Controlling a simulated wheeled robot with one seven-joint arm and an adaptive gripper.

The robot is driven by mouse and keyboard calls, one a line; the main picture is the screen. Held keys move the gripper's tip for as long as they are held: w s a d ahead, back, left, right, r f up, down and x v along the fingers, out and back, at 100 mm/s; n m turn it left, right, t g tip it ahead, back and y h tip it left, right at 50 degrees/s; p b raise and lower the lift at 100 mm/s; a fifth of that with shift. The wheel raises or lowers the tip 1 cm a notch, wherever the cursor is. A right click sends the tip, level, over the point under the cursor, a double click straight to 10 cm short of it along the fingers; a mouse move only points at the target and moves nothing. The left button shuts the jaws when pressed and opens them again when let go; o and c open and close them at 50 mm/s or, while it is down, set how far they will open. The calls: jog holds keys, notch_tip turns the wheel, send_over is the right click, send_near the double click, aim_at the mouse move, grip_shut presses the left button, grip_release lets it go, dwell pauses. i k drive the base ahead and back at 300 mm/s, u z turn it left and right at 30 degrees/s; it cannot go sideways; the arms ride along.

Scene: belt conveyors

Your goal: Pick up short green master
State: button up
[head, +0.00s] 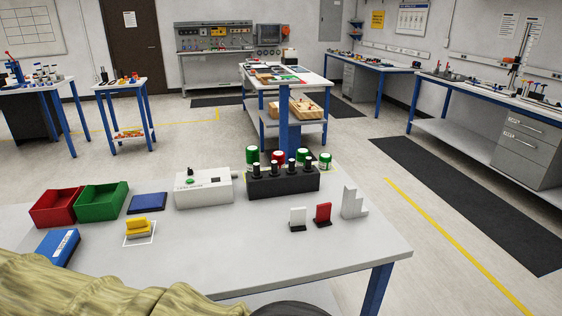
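My gripper's fingers do not show. A crinkled, olive-coloured cover, likely on my arm, fills the lower left.
White (298,217), red (323,213) and stepped grey pieces (353,203) stand at right. The front middle is clear.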

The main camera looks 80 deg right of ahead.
aim_at(325, 159)
jog(key=k, duration=1.3)
jog(key=z, duration=0.85)
